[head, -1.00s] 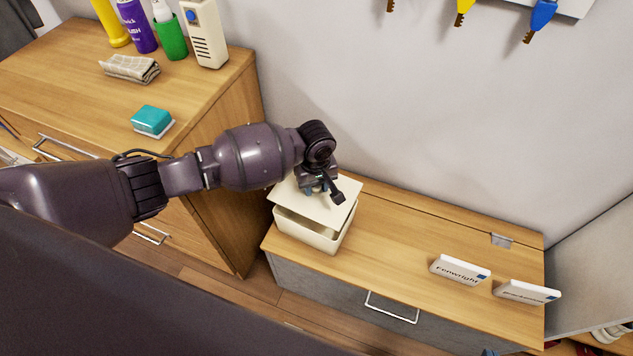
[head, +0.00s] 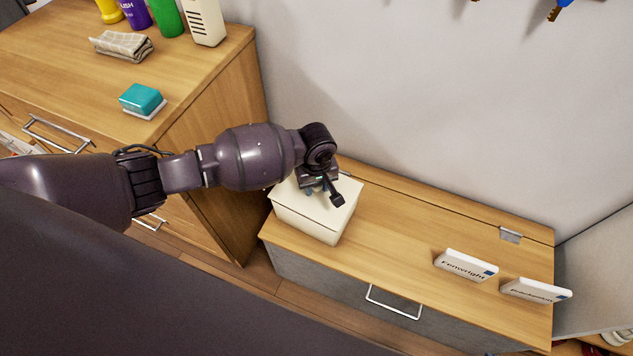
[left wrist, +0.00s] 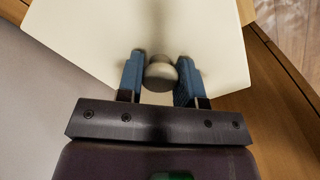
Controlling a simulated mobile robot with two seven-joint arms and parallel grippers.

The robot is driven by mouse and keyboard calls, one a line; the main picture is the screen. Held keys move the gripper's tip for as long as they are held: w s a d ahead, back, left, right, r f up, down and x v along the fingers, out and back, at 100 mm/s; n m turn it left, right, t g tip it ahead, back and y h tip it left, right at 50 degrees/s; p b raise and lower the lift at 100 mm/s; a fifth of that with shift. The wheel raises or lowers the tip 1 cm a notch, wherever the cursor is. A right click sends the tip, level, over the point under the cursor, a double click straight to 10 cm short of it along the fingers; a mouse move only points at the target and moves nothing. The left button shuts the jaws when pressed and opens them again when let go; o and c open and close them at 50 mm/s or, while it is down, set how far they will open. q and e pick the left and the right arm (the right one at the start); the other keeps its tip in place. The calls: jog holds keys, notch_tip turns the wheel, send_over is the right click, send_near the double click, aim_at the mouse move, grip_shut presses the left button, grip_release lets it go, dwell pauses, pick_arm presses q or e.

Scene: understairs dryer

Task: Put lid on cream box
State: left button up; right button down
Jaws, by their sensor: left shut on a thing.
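The cream box (head: 306,222) stands on the low wooden cabinet against the wall. Its cream lid (head: 328,210) lies over the box's top, and no clear gap shows between them in the head view. In the left wrist view the lid (left wrist: 200,40) fills the upper middle, with a round knob (left wrist: 161,74) on it. My left gripper (left wrist: 158,80) is shut on the knob, with a blue finger on each side. In the head view my left gripper (head: 318,186) is above the lid and hides its far part. My right gripper is not in view.
The low cabinet (head: 400,240) has free room right of the box, before two white name cards, one labelled Fenwright (head: 466,264). A taller wooden dresser (head: 210,120) stands close left, bearing a teal sponge (head: 141,98), a folded cloth (head: 121,45) and bottles.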

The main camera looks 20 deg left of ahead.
pick_arm(q)
jog(key=shift+p, duration=0.55)
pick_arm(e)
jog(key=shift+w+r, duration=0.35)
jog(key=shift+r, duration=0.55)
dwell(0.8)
pick_arm(q)
jog(key=shift+f, duration=0.15)
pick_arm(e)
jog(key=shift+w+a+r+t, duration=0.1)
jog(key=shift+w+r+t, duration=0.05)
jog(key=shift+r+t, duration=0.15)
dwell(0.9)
pick_arm(q)
jog(key=shift+p, duration=0.4)
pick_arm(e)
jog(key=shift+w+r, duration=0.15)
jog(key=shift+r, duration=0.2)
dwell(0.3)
pick_arm(q)
jog(key=o, duration=1.5)
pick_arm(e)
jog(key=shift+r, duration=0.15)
